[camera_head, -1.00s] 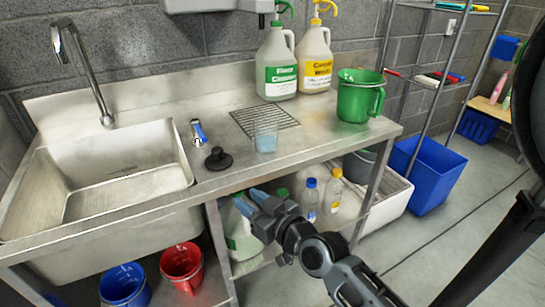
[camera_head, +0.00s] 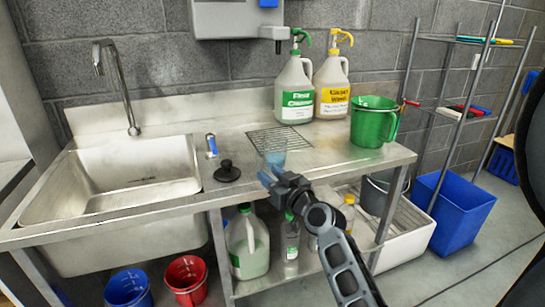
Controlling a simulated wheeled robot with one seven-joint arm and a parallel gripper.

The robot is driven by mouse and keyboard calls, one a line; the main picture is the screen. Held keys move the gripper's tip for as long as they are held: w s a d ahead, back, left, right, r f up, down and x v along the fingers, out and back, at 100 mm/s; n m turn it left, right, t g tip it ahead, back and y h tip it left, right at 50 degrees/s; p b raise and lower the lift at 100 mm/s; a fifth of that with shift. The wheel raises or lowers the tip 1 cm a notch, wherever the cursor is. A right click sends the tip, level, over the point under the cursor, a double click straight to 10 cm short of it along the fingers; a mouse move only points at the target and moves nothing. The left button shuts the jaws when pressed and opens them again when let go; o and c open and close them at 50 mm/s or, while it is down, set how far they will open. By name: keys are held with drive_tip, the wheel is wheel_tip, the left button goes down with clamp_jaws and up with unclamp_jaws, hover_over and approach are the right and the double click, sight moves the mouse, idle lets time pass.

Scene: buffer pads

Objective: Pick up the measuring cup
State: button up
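A small clear cup with blue contents, likely the measuring cup (camera_head: 272,150), stands upright on the steel counter, at the front edge of the drain grate. My gripper (camera_head: 269,176) is at the counter's front edge, just in front of and below the cup in the picture. Its blue fingertips overlap or nearly overlap the cup's lower part, and I cannot tell whether they touch it. The spread of the fingers is hard to make out from this angle. A larger green jug with a handle (camera_head: 373,121) stands on the right end of the counter.
A black plunger-like stopper (camera_head: 227,172) and a blue-handled tool (camera_head: 211,145) are left of the cup, beside the sink (camera_head: 115,185). Two pump bottles, green-labelled (camera_head: 296,90) and yellow-labelled (camera_head: 332,88), stand behind. Bottles sit on the shelf below.

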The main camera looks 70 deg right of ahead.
sight(259, 163)
drive_tip(key=x, duration=0.2)
drive_tip(key=p+x, duration=0.1)
drive_tip(key=x, duration=0.1)
drive_tip(key=r+p+x, duration=0.1)
drive_tip(key=x, duration=0.1)
drive_tip(key=shift+w+d, duration=0.1)
drive_tip(key=shift+w+d+f, duration=0.15)
drive_tip(key=shift+w+d, duration=0.15)
drive_tip(key=shift+w, duration=0.1)
drive_tip(key=shift+c, duration=0.5)
clamp_jaws()
